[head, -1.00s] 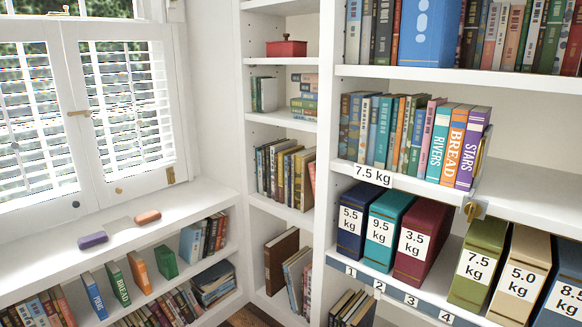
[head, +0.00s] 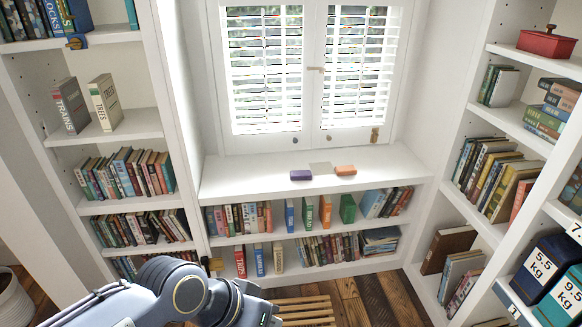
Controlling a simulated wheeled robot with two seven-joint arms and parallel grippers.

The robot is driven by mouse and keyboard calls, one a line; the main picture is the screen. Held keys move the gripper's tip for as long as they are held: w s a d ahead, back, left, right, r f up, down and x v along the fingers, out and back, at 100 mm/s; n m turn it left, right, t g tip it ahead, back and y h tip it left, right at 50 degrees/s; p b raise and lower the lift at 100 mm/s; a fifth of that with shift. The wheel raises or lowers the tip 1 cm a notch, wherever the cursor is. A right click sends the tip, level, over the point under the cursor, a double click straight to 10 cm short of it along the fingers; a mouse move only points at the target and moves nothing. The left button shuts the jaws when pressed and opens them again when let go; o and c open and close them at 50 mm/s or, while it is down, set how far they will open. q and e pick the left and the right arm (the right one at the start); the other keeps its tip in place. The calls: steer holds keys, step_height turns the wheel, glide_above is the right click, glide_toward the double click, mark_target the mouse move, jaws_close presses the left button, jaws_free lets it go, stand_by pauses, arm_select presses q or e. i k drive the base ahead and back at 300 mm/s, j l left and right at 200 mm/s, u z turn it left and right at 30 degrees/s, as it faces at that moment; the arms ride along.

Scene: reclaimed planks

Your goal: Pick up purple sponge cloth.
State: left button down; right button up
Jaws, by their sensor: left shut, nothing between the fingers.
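The purple sponge cloth (head: 300,175) is a small purple block lying on the white window ledge (head: 240,183), near its front edge. A flat pale piece (head: 320,168) lies just right of it, and an orange block (head: 345,170) lies further right. My left gripper (head: 264,313) is at the bottom of the head view, low and well in front of the ledge, far from the cloth. It is shut and empty; its fingers are hardly visible. My right gripper is not in view.
Books fill the shelves under the ledge (head: 240,218) and on both sides. A slatted wooden piece (head: 305,312) is low near my left arm. Weight-labelled boxes (head: 540,268) stand at right. The ledge left of the cloth is bare.

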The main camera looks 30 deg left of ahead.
mark_target(295, 176)
steer(key=u, duration=1)
steer(key=i+j, duration=0.55)
steer(key=j, duration=0.25)
steer(key=i+j+z, duration=0.1)
steer(key=i+j, duration=0.45)
steer(key=j, duration=0.25)
steer(key=i+j, duration=0.55)
steer(key=j, duration=0.25)
steer(key=i+j+z, duration=0.1)
steer(key=i+j, duration=0.2)
steer(key=j, duration=0.1)
